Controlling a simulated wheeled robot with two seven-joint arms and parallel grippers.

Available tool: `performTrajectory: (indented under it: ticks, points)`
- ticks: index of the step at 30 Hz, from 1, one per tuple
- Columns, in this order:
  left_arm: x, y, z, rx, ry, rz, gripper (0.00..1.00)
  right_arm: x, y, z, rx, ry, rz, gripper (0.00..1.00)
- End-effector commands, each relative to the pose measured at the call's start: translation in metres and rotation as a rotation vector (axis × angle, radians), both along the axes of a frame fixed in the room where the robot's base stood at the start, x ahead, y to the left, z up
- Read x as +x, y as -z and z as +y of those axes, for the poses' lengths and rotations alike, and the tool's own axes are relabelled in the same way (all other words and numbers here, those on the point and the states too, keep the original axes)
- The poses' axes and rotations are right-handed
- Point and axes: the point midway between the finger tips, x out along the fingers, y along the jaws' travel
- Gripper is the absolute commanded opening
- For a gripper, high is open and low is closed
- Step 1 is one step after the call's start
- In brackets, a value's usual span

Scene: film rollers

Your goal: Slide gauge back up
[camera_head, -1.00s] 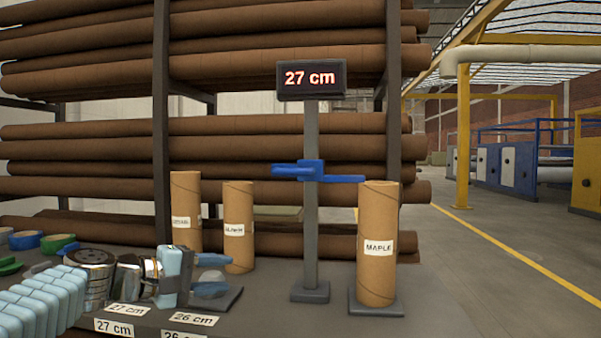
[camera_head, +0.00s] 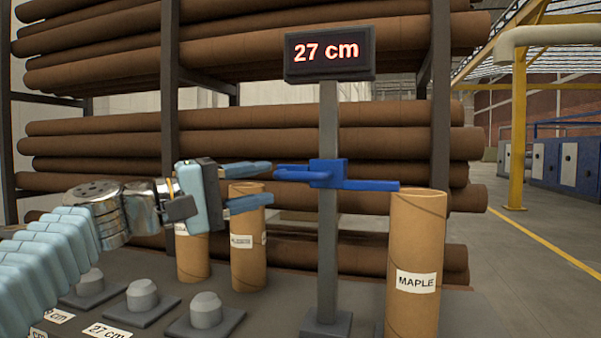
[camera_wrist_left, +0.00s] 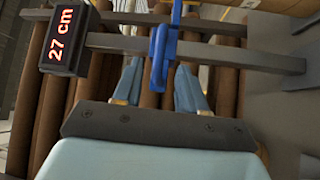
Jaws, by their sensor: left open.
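The blue gauge slider (camera_head: 327,174) sits on a grey upright post (camera_head: 328,230), with its right arm at the top of the tube labelled MAPLE (camera_head: 414,255) and a blue handle (camera_head: 292,174) pointing left. A display (camera_head: 330,52) on top of the post reads 27 cm. My left gripper (camera_head: 262,185) is open and empty, just left of the handle, fingers pointing at it. In the left wrist view the blue slider (camera_wrist_left: 159,55) shows ahead, between the open fingers (camera_wrist_left: 158,85). I cannot tell whether they touch it. My right gripper is not in view.
Two other cardboard tubes (camera_head: 248,262) stand behind my left gripper. Grey pegs on square bases (camera_head: 206,312) with labels line the table's front left. A rack of brown rolls (camera_head: 90,130) fills the back. Open floor lies to the right.

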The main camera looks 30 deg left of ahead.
Motion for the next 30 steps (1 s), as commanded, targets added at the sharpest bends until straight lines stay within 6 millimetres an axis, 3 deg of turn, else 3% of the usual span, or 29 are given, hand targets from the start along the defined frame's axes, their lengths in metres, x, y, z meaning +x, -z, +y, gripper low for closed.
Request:
performTrajectory:
  ticks: [3,9,15,23,30]
  points:
    - [0.024,-0.005,-0.014,0.0,0.0,0.002,0.41,-0.001,-0.007,0.002,0.002,-0.003,0.001,0.43]
    - [0.053,-0.009,-0.032,-0.001,-0.001,0.002,0.41,-0.001,-0.013,0.004,0.006,-0.007,0.003,0.43]
    - [0.065,-0.01,-0.04,0.0,-0.001,0.0,0.41,-0.002,-0.015,0.005,0.007,-0.009,0.003,0.43]
    - [0.065,-0.01,-0.04,0.0,-0.001,0.0,0.41,-0.002,-0.015,0.005,0.007,-0.009,0.003,0.43]
    - [0.065,-0.01,-0.04,0.0,-0.001,0.0,0.05,-0.002,-0.015,0.005,0.008,-0.008,0.003,0.43]
